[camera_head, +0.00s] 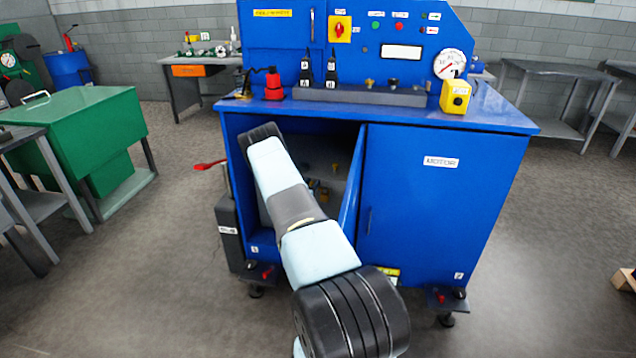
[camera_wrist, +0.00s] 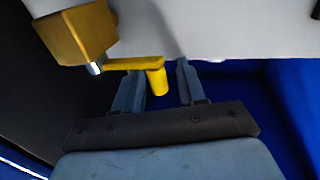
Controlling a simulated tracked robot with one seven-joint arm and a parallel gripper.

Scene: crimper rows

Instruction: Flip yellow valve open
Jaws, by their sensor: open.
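The yellow valve shows in the wrist view, with a blocky yellow body (camera_wrist: 76,32) at upper left and a short silver stem. Its yellow lever (camera_wrist: 135,64) runs right from the stem and ends in a thicker, downturned grip (camera_wrist: 157,76). My gripper (camera_wrist: 160,72) is open, with one finger on each side of the lever's end. I see gaps beside the grip, but contact cannot be judged surely. In the head view my arm reaches into the open left bay of the blue cabinet (camera_head: 447,210), and my gripper is hidden there.
A blue door (camera_head: 352,185) stands swung out at the bay's right side, close to my arm. A red handle (camera_head: 209,165) sticks out at the cabinet's left. In the wrist view a pale panel (camera_wrist: 240,28) lies behind the lever. Open floor (camera_head: 560,270) is at right.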

